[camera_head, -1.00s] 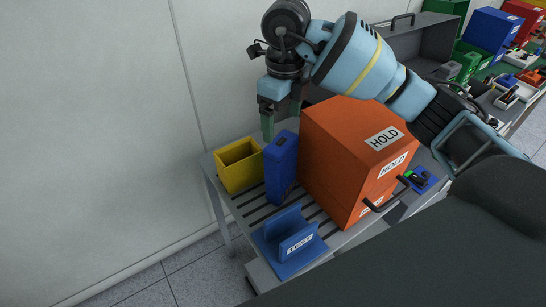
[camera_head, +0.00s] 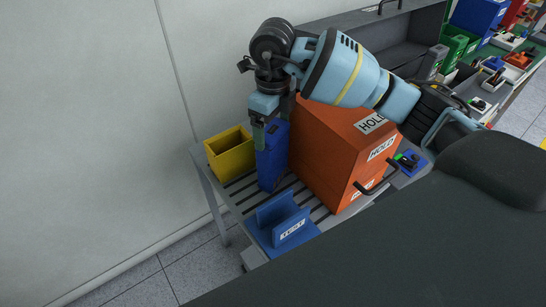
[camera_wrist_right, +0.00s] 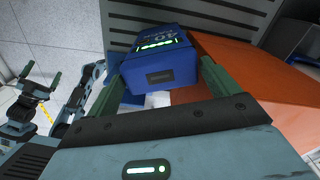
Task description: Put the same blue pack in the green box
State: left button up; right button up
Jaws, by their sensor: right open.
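The blue pack (camera_head: 271,162) stands upright on the slatted table between the yellow bin and the orange HOLD box. In the right wrist view the blue pack (camera_wrist_right: 165,62) shows green lit bars and lies between the two green fingers. My right gripper (camera_head: 270,128) is over the pack's top, its fingers open to either side; contact cannot be told. In the right wrist view my left gripper (camera_wrist_right: 41,77) is at the left, open and empty, away from the pack. Green boxes (camera_head: 454,48) stand far off at the upper right; which one is meant cannot be told.
The orange HOLD box (camera_head: 335,150) stands close to the pack's right. A yellow bin (camera_head: 230,152) is at its left. A blue TEST cradle (camera_head: 285,225) sits at the table's front. A grey wall is behind.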

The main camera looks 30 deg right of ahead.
aim_at(273, 158)
notch_tip(273, 158, down, 6)
jog(key=shift+r, duration=0.25)
